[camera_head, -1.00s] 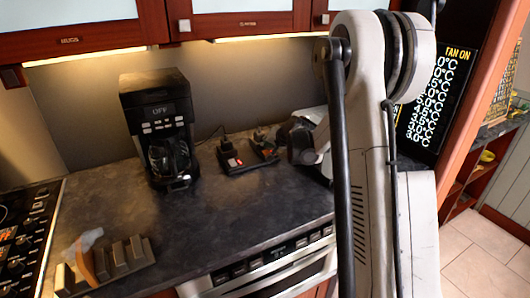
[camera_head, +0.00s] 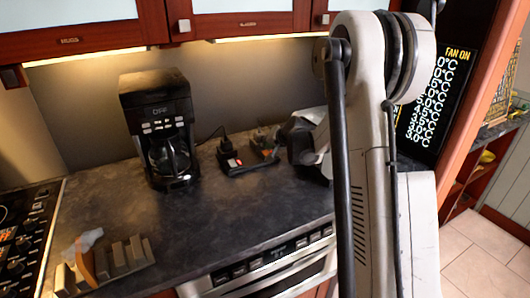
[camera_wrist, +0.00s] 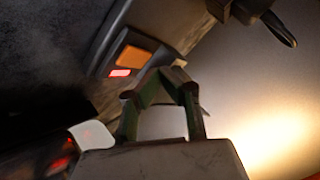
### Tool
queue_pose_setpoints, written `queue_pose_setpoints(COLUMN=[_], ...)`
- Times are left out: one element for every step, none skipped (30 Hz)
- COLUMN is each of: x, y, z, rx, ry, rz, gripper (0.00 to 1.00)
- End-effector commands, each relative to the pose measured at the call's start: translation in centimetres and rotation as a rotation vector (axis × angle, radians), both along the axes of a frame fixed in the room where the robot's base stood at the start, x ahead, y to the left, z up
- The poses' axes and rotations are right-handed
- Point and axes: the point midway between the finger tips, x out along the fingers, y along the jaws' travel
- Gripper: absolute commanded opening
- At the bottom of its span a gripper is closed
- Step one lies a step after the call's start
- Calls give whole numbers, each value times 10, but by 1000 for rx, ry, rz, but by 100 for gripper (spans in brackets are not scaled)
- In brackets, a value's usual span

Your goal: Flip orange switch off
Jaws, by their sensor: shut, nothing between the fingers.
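An orange switch (camera_wrist: 135,57) sits on a dark housing in the wrist view, with a small lit red patch (camera_wrist: 120,73) beside it. In the head view, the dark switch unit (camera_head: 264,150) with a small orange spot lies on the counter, left of my wrist. My gripper (camera_wrist: 165,82) is shut and empty. Its fingertips appear just below and right of the orange switch in the wrist view; I cannot tell whether they touch the housing. In the head view, the fingertips are not clearly visible.
A coffee maker (camera_head: 158,130) stands farther left. A slotted rack (camera_head: 110,262) is at the counter's front left. The middle of the counter (camera_head: 220,210) is clear.

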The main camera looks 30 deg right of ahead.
Motion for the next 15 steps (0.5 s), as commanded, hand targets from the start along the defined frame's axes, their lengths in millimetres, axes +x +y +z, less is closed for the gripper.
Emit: queue_pose_setpoints(x=[0, 0, 0, 0, 0, 1, 1, 1, 1, 1, 1, 1, 1, 1, 1], y=[0, 0, 0, 0, 0, 0, 0, 0, 0, 0, 0, 0, 0, 0, 0], z=[-2, -3, -4, -5, -6, -7, -8, -9, -9, -9, -9, -8, -8, -8, -8], rx=[0, 0, 0, 0, 0, 0, 0, 0, 0, 0, 0, 0, 0, 0, 0], ry=[0, 0, 0, 0, 0, 0, 0, 0, 0, 0, 0, 0, 0, 0, 0], rz=[0, 0, 0, 0, 0, 0, 0, 0, 0, 0, 0, 0, 0, 0, 0], gripper=[0, 0, 0, 0, 0, 0, 0, 0, 0, 0, 0, 0, 0, 0, 0])
